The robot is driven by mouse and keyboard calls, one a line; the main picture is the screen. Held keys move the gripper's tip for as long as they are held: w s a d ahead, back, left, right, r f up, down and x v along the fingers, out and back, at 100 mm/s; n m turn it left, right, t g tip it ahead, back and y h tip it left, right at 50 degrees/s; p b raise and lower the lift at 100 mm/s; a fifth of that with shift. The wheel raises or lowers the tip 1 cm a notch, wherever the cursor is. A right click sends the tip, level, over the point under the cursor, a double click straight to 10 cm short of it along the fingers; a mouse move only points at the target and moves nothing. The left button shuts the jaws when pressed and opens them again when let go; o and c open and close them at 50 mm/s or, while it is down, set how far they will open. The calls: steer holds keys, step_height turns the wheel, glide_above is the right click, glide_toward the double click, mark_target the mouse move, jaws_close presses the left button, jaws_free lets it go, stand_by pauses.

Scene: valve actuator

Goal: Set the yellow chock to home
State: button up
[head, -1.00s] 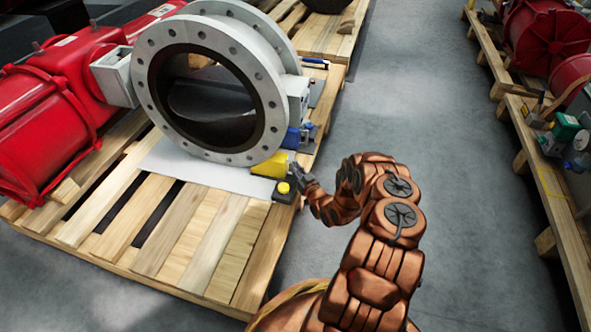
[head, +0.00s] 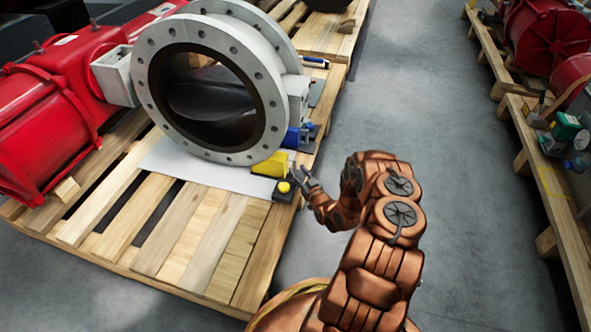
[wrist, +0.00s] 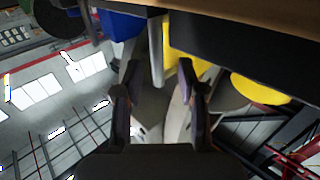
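The yellow chock (head: 268,165) sits on the pale sheet at the foot of the round valve flange (head: 268,127), on its right side. It also shows in the wrist view (wrist: 185,62), partly hidden by a dark block edge and a finger. My gripper (head: 305,177) is just right of the chock, near the pallet's right edge. In the wrist view its two fingers (wrist: 168,78) stand apart, with nothing visibly clamped between them. Whether a fingertip touches the chock cannot be told.
A dark box with a yellow knob (head: 284,187) stands directly in front of the chock, close to my gripper. A blue part (head: 292,138) lies behind it. A red actuator (head: 45,130) is at left. Grey floor (head: 400,110) is open to the right.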

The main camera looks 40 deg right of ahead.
steer(key=s+a, duration=0.1)
steer(key=s, duration=0.8)
steer(key=shift+a, duration=0.15)
stand_by(0.4)
